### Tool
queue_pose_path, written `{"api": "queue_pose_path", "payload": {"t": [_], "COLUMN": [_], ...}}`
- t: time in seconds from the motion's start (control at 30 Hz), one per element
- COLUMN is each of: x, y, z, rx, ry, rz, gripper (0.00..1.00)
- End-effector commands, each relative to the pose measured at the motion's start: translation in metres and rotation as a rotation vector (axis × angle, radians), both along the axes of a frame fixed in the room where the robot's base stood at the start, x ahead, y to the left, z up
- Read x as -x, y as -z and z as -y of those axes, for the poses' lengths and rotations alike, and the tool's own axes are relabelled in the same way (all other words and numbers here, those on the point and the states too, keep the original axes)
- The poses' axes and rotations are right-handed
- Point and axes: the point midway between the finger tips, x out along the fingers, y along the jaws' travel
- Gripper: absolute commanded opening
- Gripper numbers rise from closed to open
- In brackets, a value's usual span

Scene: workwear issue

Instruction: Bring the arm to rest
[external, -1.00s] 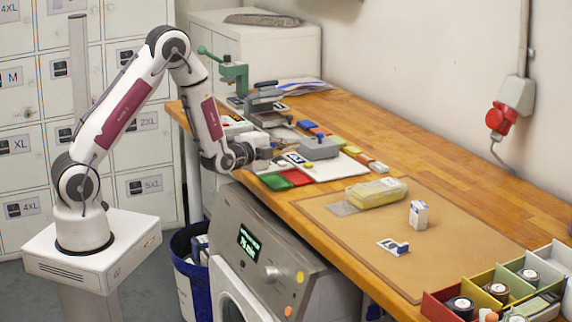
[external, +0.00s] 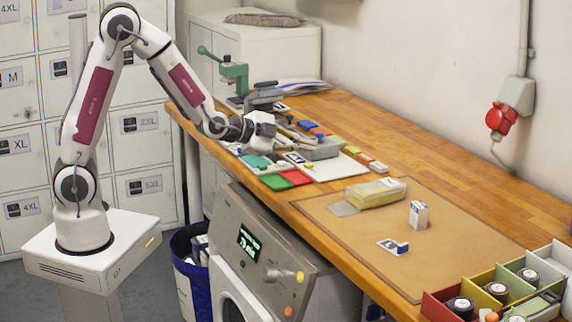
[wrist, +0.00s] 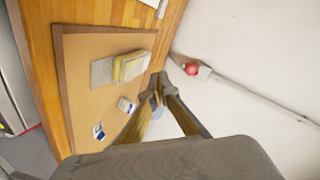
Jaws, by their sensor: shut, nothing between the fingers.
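My gripper (external: 277,137) is above the back part of the wooden bench (external: 470,171), over the area of coloured pieces and the white sheet. In the wrist view its fingers (wrist: 160,98) come together at the tips, shut and empty. My arm is bent with its elbow high, and the gripper stays clear of the bench top. Part of the gripper's surroundings on the bench is hidden behind the wrist in the external view.
A brown mat (external: 330,222) holds a yellow pack (external: 376,192), a small white box (external: 418,214) and a blue-white card (external: 393,247). A green press (external: 232,75) stands at the back. Coloured bins (external: 433,306) sit front right. A grey machine (external: 265,235) stands before the bench.

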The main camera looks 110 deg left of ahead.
Motion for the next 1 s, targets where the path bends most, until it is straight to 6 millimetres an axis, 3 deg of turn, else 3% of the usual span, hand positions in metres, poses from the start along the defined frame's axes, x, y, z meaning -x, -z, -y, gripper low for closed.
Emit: {"api": "queue_pose_path", "payload": {"t": [0.2, 0.47, 0.77, 1.0], "x": [-0.007, 0.001, 0.03, 0.068], "y": [-0.019, -0.035, -0.048, -0.054], "z": [0.062, 0.132, 0.209, 0.263], "rx": [0.149, 0.323, 0.507, 0.637], "ry": [0.064, 0.117, 0.151, 0.155], "rz": [0.02, 0.012, -0.031, -0.086], "gripper": [0.0, 0.0, 0.0, 0.0]}}
